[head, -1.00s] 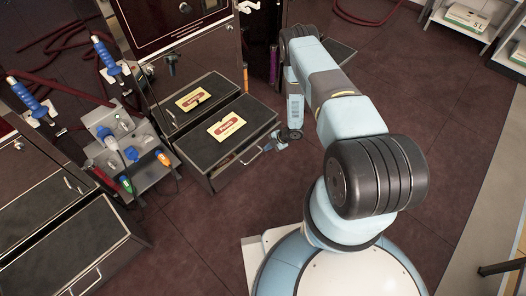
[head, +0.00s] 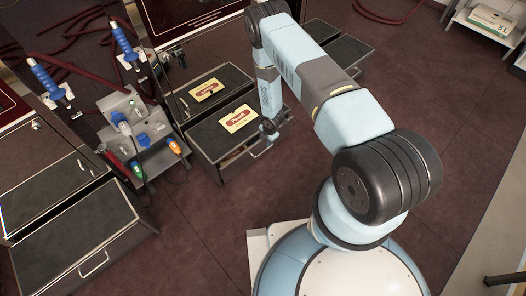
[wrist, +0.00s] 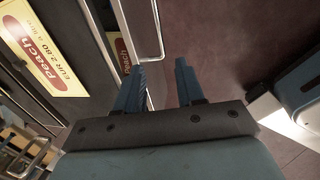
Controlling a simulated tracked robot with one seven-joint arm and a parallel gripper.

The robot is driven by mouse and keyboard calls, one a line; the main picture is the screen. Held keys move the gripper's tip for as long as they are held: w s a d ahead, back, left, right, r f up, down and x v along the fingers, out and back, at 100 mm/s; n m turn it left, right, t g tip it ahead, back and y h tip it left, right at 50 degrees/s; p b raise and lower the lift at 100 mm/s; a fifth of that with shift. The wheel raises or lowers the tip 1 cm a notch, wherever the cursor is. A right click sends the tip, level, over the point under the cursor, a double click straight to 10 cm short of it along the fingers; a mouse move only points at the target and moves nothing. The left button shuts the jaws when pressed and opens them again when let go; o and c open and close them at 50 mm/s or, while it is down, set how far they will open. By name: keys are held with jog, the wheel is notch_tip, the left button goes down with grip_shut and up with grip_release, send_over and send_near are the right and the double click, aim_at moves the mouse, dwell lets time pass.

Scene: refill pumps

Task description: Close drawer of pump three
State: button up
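A drawer (head: 216,137) with a dark top and a yellow Peach card (head: 238,119) stands out from a dark pump in the head view. Its pale bar handle (head: 262,150) is on the front; I cannot read a pump number. My gripper (head: 268,138) is low at the drawer's front right, by the handle, partly hidden by my arm. In the wrist view my gripper (wrist: 158,82) has its two blue fingers apart with nothing held. The Peach card (wrist: 40,45) is at upper left.
A second yellow card (head: 205,90) lies on a dark surface behind. A grey stand (head: 140,125) with coloured nozzles is to the left. Another drawer (head: 80,240) stands out at lower left, and a dark one (head: 345,52) behind my arm.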

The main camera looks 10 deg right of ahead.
jog(key=f, duration=0.4)
jog(key=w+a+f, duration=0.1)
jog(key=f, duration=0.4)
jog(key=w+f, duration=0.1)
jog(key=f, duration=0.3)
jog(key=shift+w+a+f, duration=0.1)
jog(key=shift+a+f, duration=0.05)
jog(key=shift+a, duration=0.1)
jog(key=shift+c, duration=0.5)
grip_shut()
